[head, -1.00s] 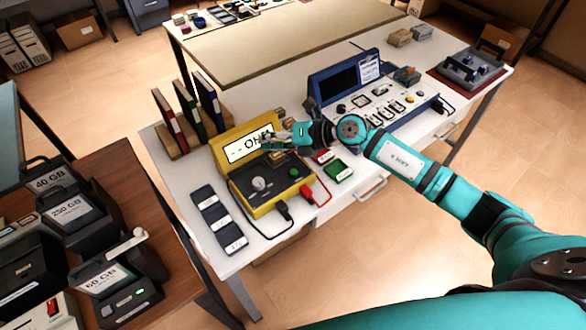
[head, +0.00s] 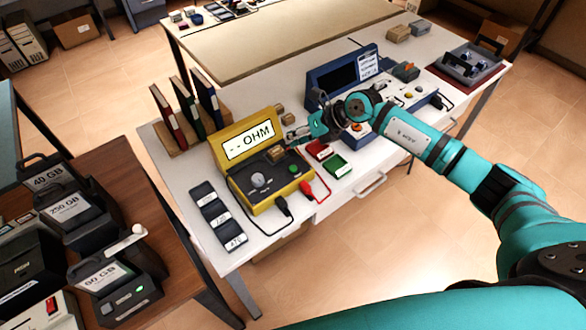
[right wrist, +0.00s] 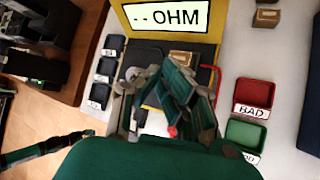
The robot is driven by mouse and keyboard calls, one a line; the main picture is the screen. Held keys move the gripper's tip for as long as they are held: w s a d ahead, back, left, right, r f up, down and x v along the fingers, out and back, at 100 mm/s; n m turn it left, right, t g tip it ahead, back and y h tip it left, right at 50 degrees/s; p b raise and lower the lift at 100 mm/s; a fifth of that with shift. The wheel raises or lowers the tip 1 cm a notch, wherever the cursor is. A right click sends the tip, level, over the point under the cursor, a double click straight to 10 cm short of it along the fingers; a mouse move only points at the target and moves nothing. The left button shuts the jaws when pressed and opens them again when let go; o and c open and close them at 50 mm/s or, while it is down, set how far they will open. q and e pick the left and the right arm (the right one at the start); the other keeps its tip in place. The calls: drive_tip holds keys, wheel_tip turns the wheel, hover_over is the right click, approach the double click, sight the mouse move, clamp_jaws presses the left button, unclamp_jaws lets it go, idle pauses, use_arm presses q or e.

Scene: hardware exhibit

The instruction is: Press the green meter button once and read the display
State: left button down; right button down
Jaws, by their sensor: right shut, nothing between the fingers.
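The yellow meter (head: 240,180) stands open on the white table, its lid tilted up. The display (head: 248,141) in the lid reads "-- OHM"; it also shows in the right wrist view (right wrist: 166,18). The green button (head: 293,169) is on the dark panel, right of a pale round knob (head: 258,180). My right gripper (head: 290,139) is shut and empty, above the meter's back right corner, apart from the button in the picture. In the right wrist view its fingers (right wrist: 178,92) cover part of the panel, and the button is hidden.
A red tray (head: 319,150) and a green tray (head: 337,166) sit right of the meter. Dark small trays (head: 213,211) lie to its left. A blue bench instrument (head: 330,82) stands behind my right arm.

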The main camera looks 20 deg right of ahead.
drive_tip(key=b, duration=0.5)
hover_over(294, 166)
wheel_tip(294, 166, down, 6)
drive_tip(key=shift+w+f, duration=0.1)
drive_tip(key=shift+f, duration=0.7)
drive_tip(key=shift+f, duration=0.15)
drive_tip(key=shift+f+b, duration=0.3)
drive_tip(key=shift+b, duration=0.1)
drive_tip(key=shift+f+b, duration=0.4)
drive_tip(key=shift+f, duration=0.15)
idle(0.8)
drive_tip(key=shift+r, duration=0.1)
drive_tip(key=shift+r+p, duration=0.85)
drive_tip(key=shift+r, duration=0.05)
drive_tip(key=shift+r, duration=0.1)
